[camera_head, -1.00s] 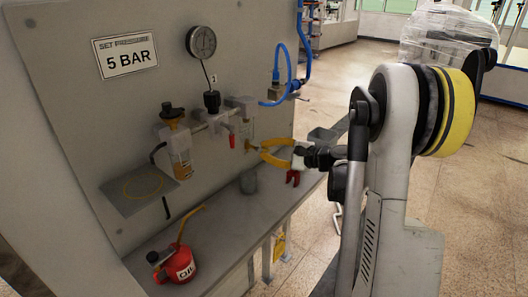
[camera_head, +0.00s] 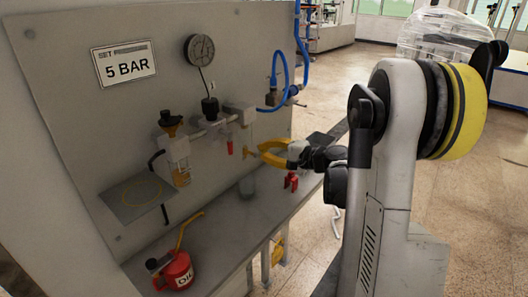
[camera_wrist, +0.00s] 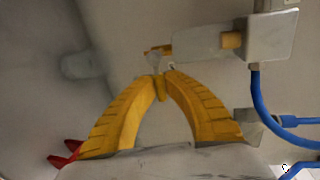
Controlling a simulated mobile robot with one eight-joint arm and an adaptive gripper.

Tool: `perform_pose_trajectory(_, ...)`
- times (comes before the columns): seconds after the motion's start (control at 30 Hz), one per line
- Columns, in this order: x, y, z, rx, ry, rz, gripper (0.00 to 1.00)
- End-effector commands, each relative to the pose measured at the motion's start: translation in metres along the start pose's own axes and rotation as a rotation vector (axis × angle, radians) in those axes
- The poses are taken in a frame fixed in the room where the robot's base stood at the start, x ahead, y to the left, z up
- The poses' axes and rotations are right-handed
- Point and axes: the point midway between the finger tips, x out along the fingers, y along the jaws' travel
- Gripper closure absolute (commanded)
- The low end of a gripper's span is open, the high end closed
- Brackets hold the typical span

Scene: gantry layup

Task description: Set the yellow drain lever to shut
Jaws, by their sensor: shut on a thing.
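My gripper (camera_head: 259,152) has two curved yellow fingers that reach from the right toward the grey panel. In the wrist view the fingertips (camera_wrist: 160,80) come together on a small yellow piece, the drain lever (camera_wrist: 161,89), which sits between them below a small pale cone-shaped fitting. In the head view the lever (camera_head: 247,152) is a tiny yellow bit just left of the fingertips, and most of it is hidden. Its exact angle cannot be told.
Behind are a pressure gauge (camera_head: 199,48), a yellow-topped filter unit (camera_head: 176,150), a red tag-like part (camera_head: 230,147) and a blue hose (camera_head: 286,72).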

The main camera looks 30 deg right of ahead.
Motion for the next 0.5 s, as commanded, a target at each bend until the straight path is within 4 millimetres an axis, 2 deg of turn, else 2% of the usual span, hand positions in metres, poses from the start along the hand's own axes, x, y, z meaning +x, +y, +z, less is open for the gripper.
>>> perform_pose_trajectory(0.27,-0.0003,-0.0003,-0.0002,0.001,0.001,-0.001,1.00)
perform_pose_trajectory(0.3,-0.0003,-0.0003,-0.0002,0.001,0.001,-0.001,0.84)
perform_pose_trajectory(0.37,-0.0002,-0.0003,-0.0002,0.001,0.000,-0.001,0.66)
perform_pose_trajectory(0.5,-0.0001,-0.0002,-0.0001,0.001,0.000,0.000,0.65)
